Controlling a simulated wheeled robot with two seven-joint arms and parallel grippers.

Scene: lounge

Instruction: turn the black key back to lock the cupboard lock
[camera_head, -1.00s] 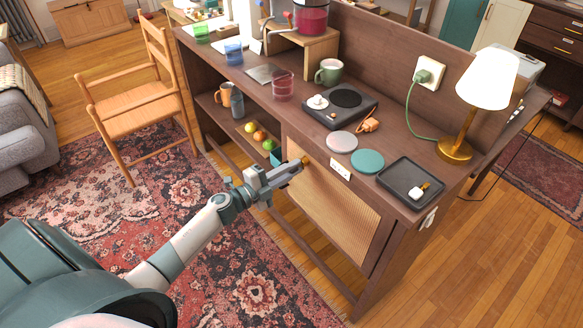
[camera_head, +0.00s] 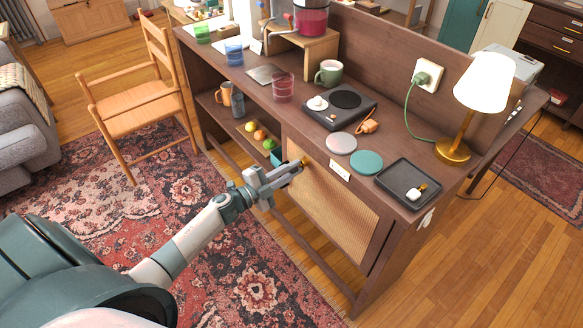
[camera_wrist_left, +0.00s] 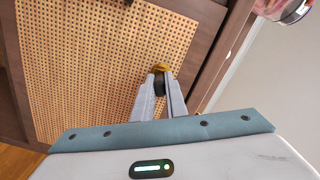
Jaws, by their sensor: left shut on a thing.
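The cupboard door (camera_head: 334,205) has a woven cane panel in a brown wooden frame and looks closed. It fills much of the left wrist view (camera_wrist_left: 90,70). A round brass lock (camera_head: 306,160) sits near the door's upper left in the head view, and it also shows in the left wrist view (camera_wrist_left: 161,68). My left gripper (camera_head: 298,167) is shut on the black key (camera_wrist_left: 159,84) just in front of the lock. Only a small dark part of the key shows between the fingertips (camera_wrist_left: 160,90). The key's angle is hard to tell. My right gripper is not in view.
The counter above holds a teal disc (camera_head: 367,162), a pink disc (camera_head: 342,143), a black tray (camera_head: 408,184) and a lamp (camera_head: 484,90). A white label (camera_head: 340,171) is on the front edge. Fruit stands on the open shelf left of the door.

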